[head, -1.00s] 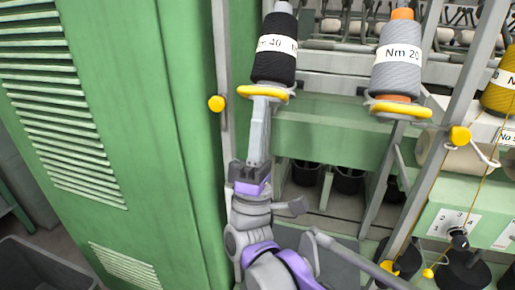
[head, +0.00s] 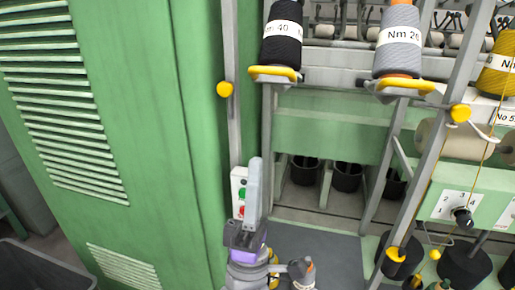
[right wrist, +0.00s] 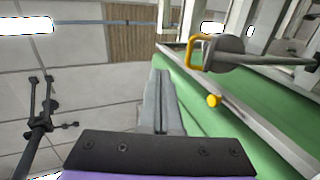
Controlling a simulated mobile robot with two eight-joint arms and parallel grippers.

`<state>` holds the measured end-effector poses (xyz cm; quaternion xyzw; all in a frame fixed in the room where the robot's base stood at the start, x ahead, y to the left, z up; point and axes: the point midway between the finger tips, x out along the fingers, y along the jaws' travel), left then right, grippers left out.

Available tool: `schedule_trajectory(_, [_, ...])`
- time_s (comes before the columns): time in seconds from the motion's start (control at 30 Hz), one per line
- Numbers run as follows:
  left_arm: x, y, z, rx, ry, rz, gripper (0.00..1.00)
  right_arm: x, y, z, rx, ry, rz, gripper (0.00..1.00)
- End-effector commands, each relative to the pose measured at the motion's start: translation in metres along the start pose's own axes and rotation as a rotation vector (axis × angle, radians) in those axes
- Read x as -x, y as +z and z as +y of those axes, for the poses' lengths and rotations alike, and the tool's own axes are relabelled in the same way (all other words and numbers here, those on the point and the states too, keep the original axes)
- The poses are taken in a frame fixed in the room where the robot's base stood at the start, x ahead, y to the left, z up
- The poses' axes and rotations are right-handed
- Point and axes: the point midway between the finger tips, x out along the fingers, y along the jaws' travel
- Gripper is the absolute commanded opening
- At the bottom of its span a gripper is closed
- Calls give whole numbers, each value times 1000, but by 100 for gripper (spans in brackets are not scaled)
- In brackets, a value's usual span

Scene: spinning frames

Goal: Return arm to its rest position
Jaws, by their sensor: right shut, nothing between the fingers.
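My right gripper (head: 254,172) points upward at the lower middle of the head view, shut and empty. Its closed grey fingers (right wrist: 163,95) stand in the middle of the right wrist view. In the head view the fingers are below the black yarn cone (head: 282,35) and its yellow holder (head: 275,74), well apart from them. They partly cover a control box (head: 238,180) with red and green buttons; whether they touch it I cannot tell. My left gripper is not in view.
A green cabinet (head: 130,110) fills the left. A grey cone (head: 398,40) and a yellow cone (head: 501,66) sit on the frame to the right. A yellow knob (head: 224,89) sits on the upright post. A dark bin (head: 40,268) stands at lower left.

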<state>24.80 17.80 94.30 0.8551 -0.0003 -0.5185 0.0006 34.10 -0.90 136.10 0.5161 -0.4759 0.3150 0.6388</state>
Motion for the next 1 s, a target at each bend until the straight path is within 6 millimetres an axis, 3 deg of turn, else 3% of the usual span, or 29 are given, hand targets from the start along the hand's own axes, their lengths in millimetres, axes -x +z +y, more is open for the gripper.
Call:
schedule_trajectory(0.13, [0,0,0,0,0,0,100,2,-6,-22,-115,-105,110,0])
schedule_trajectory(0.27, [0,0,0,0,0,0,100,17,-13,-64,-325,-349,251,0])
schedule_trajectory(0.37, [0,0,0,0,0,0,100,46,-12,-100,-500,-608,301,0])
schedule_trajectory(0.53, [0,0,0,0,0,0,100,120,10,-149,-747,-1093,205,0])
schedule_trajectory(0.63, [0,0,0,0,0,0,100,175,35,-166,-853,-1377,30,0])
schedule_trajectory(0.77, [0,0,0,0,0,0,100,254,77,-172,-930,-1699,-327,0])
schedule_trajectory(0.9, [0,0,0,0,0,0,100,330,126,-155,-924,-1913,-805,0])
schedule_trajectory(1.0, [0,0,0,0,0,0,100,370,153,-137,-881,-1972,-1106,0])
